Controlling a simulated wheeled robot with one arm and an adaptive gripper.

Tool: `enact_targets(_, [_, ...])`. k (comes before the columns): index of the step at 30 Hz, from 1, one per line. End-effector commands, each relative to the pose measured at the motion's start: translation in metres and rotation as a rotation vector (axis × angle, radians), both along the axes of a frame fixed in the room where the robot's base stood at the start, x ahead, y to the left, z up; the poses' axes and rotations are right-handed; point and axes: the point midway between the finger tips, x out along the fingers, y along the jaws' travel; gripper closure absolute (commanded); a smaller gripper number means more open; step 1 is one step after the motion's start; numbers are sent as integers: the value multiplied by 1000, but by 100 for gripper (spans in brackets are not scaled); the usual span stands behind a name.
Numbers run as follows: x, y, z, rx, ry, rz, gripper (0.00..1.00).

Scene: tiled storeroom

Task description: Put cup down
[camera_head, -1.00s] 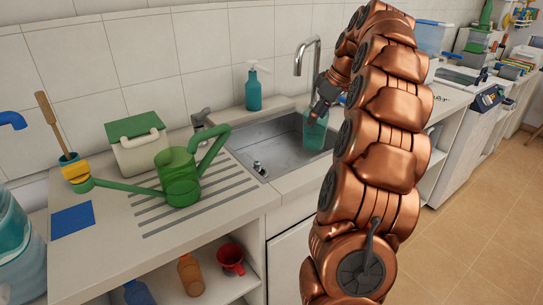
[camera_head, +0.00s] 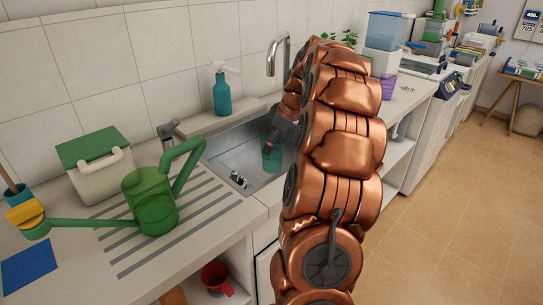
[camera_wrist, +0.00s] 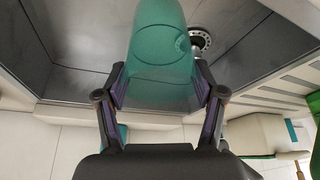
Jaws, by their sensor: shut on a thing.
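A translucent teal cup (camera_head: 271,160) is inside the grey sink (camera_head: 222,143), near the right end of the basin. My gripper (camera_head: 279,137) reaches down into the sink and is shut on the cup. In the wrist view the cup (camera_wrist: 160,50) sits between the two fingers of my gripper (camera_wrist: 160,88). Whether the cup's base touches the sink floor cannot be told. My arm hides the right side of the sink.
A faucet (camera_head: 271,58) and a teal soap bottle (camera_head: 221,92) stand behind the sink. A green watering can (camera_head: 150,203) and a lidded box (camera_head: 104,172) are on the left drainboard. A red mug (camera_head: 217,279) is on the shelf below.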

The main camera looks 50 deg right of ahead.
Motion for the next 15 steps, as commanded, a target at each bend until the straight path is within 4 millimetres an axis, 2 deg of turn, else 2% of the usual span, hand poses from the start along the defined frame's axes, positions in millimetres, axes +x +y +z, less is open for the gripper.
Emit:
enact_targets(5, [0, 0, -12, -1, 0, 2, 59])
enact_targets(12, [1, 1, -41, 0, 0, 2, 59])
enact_targets(15, [1, 1, -47, -1, 0, 2, 59])
